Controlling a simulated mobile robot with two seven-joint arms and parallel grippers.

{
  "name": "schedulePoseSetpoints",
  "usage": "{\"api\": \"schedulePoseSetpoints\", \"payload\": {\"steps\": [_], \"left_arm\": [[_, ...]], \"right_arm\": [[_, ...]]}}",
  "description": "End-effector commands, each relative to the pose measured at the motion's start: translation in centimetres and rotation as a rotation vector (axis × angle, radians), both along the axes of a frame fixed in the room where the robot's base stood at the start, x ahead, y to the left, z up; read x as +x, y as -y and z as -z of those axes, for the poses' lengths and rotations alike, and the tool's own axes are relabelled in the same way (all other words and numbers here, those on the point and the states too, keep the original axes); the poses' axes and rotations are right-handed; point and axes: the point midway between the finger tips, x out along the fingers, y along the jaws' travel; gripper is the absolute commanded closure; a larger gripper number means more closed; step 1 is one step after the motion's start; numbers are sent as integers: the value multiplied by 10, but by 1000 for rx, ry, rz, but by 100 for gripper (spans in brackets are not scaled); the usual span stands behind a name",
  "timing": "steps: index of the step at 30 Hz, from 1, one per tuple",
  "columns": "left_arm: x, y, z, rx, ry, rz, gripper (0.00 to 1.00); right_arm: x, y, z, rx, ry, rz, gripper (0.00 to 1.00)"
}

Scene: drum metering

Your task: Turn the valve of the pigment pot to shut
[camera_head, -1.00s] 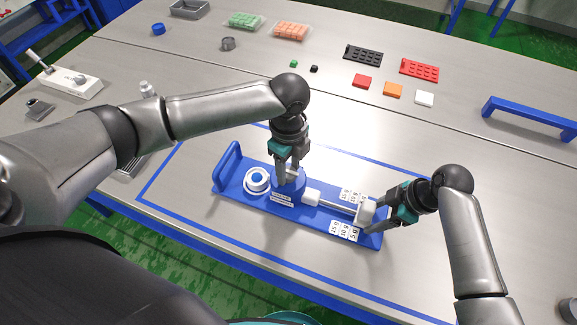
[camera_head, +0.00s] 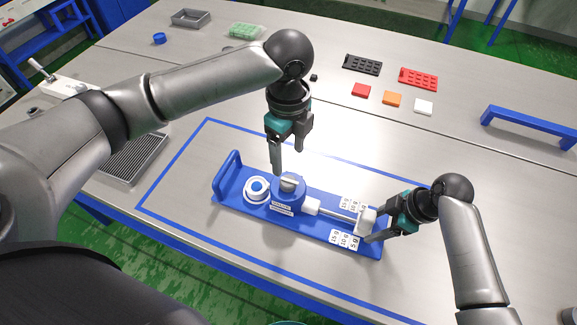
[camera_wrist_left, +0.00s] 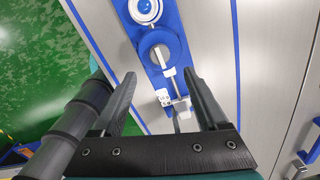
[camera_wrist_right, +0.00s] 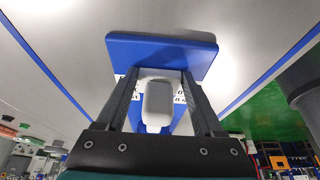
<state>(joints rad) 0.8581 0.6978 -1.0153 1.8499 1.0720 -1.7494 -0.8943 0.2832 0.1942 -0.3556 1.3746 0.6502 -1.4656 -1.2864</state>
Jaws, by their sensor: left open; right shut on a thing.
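The blue pigment pot (camera_head: 287,195) stands on the blue base plate (camera_head: 232,198). Its valve, a white bar handle (camera_head: 289,183) on top, lies roughly along the length of the plate; it also shows in the left wrist view (camera_wrist_left: 159,58). My left gripper (camera_head: 288,160) is open and empty above the pot, with its fingers pointing down and clear of the handle. A white tube with a metal rod runs from the pot to a white plunger handle (camera_head: 365,220). My right gripper (camera_head: 376,222) is shut on that plunger handle, which sits between its fingers in the right wrist view (camera_wrist_right: 158,103).
A white round cap with a blue centre (camera_head: 257,189) and an upright blue handle (camera_head: 228,175) are left of the pot. White number labels (camera_head: 345,239) flank the rod. A grey tray (camera_head: 135,158) lies further left. Coloured tiles and moulds (camera_head: 418,79) are at the back.

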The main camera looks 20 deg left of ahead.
Motion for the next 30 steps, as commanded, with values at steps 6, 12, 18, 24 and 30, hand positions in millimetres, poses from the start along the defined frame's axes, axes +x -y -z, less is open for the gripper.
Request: {"api": "schedulePoseSetpoints", "payload": {"steps": [6, 12, 18, 24, 30], "left_arm": [[0, 0, -28, 0, 1, 0, 24], [0, 0, -33, 1, -1, -1, 24], [0, 0, -32, 0, -1, 0, 24], [0, 0, -32, 0, -1, 0, 24], [0, 0, -32, 0, -1, 0, 24]], "right_arm": [[0, 0, 0, 1, 0, -1, 100], [0, 0, 0, 1, 0, -1, 100], [0, 0, 0, 1, 0, -1, 100], [0, 0, 0, 1, 0, -1, 15], [0, 0, 0, 1, 0, -1, 0]]}}
